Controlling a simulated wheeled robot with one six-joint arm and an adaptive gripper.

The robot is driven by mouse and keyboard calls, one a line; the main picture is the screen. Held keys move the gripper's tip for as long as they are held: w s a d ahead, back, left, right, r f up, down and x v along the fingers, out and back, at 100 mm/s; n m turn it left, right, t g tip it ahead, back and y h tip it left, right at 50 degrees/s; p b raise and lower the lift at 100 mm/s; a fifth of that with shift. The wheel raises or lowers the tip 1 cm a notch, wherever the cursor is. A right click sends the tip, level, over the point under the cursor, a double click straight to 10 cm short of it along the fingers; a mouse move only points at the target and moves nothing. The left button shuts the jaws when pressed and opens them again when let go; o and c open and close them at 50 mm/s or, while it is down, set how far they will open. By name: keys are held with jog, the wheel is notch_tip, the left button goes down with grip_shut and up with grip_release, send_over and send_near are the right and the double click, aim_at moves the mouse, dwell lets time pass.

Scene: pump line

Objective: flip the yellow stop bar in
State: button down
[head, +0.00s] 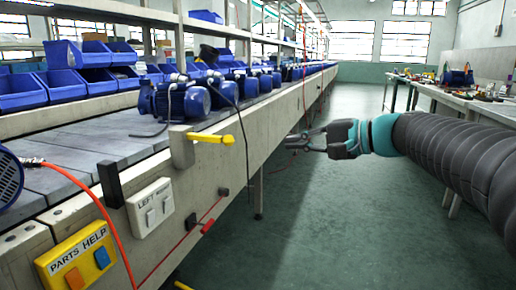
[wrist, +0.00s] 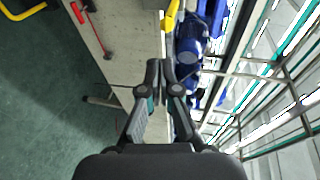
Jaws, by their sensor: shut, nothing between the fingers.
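In the wrist view the yellow bar (wrist: 171,14) shows at the top, beyond my fingertips. My gripper (head: 292,143) is shut and empty, out over the aisle to the right of the bar and apart from it. In the wrist view the gripper's fingers (wrist: 161,66) are close together and point toward the line.
Blue pumps (head: 184,101) stand along the conveyor, with blue bins (head: 68,84) behind. A LEFT switch box (head: 151,207), a PARTS HELP box (head: 76,258) and a red pull cord (head: 204,213) are on the line's side. A workbench (head: 470,103) stands at right.

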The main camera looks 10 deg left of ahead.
aim_at(233, 140)
jog(key=shift+w+a+r, duration=0.15)
jog(key=shift+w+r, duration=0.15)
jog(key=shift+r, duration=0.05)
jog(key=x, duration=1.4)
jog(key=shift+a+r, duration=0.1)
jog(key=shift+r, duration=0.15)
